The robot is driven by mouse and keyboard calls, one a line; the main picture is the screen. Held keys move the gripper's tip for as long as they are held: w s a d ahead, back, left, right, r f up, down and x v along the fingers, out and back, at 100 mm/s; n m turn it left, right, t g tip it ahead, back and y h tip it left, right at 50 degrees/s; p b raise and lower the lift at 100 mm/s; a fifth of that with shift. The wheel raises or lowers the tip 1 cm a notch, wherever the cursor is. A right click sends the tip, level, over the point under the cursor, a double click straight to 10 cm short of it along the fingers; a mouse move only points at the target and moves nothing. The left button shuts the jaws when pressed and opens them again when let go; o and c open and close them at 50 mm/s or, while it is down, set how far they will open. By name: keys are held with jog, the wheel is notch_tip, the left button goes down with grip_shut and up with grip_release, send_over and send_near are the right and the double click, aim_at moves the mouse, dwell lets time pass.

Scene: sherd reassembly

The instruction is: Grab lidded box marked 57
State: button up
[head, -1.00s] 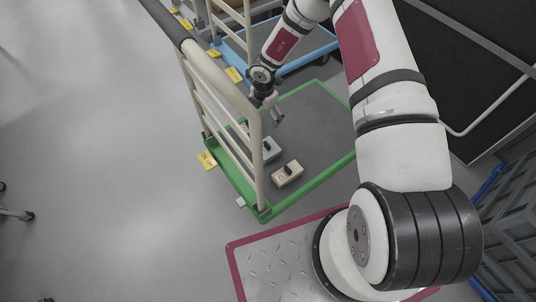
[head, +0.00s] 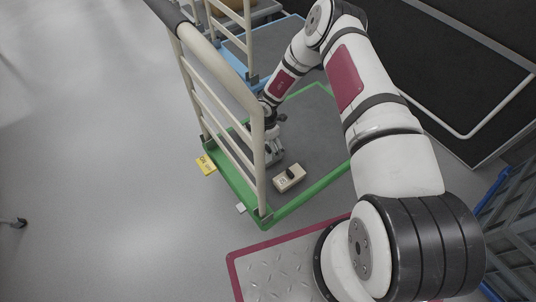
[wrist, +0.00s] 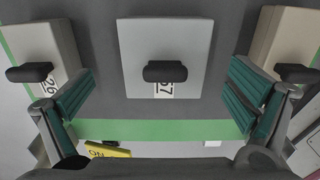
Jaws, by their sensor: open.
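The lidded box marked 57 (wrist: 197,58) is light grey with a black handle on its lid, centred in the wrist view. The handle partly covers its number label. In the head view it is mostly hidden by my gripper and the cart's rail. My gripper (wrist: 161,76) is open and empty, with one green-padded finger on each side of the box's near end. I cannot tell how far above it they are. In the head view, my gripper (head: 271,140) is low over the green-edged cart deck.
A pale box marked 26 (wrist: 45,45) stands to the left in the wrist view. A beige box (wrist: 279,40) stands to the right, also in the head view (head: 290,179). The cart's cream rail (head: 259,165) is close beside my gripper. Yellow tag (head: 206,165) outside.

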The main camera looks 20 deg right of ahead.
jog(key=f+b, duration=0.1)
jog(key=f, duration=0.1)
jog(key=f+b, duration=0.1)
jog(key=f, duration=0.2)
jog(key=shift+s+d, duration=0.1)
jog(key=shift+s, duration=0.1)
jog(key=shift+r, duration=0.1)
jog(key=c, duration=1.3)
jog(key=shift+r, duration=0.1)
jog(key=shift+c, duration=0.2)
